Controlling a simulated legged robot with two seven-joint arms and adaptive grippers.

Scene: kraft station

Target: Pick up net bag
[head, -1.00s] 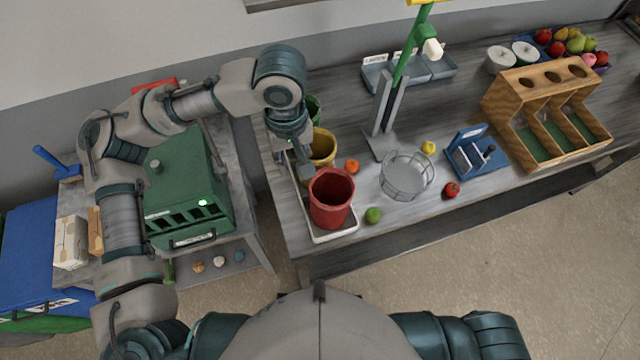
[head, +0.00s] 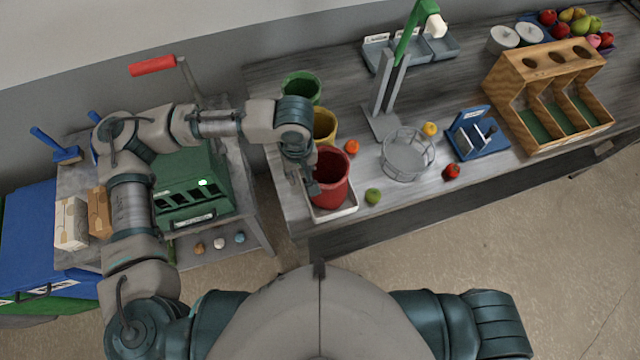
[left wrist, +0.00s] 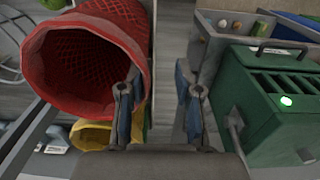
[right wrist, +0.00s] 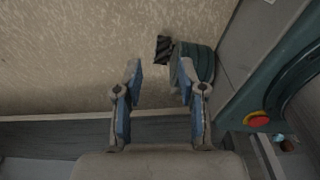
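The likely net bag is a red open-topped cylinder (head: 334,180) with a net pattern inside, standing upright on a white tray (head: 346,211) at the bench's near left corner. In the left wrist view the red cylinder (left wrist: 84,62) fills the upper left, its mouth facing the camera. My left gripper (head: 311,188) is at its left rim. The left gripper's fingers (left wrist: 157,100) are open and apart, with nothing between them; one finger is beside the rim, and contact cannot be told. My right gripper (right wrist: 160,75) is open and empty over the floor, outside the head view.
Yellow (head: 324,124) and green (head: 301,86) cylinders stand behind the red one. A green box machine (head: 185,185) is at left. A wire basket (head: 407,160), loose fruit, a blue stand (head: 476,136) and a wooden rack (head: 545,90) are to the right. A lamp post (head: 387,90) rises behind.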

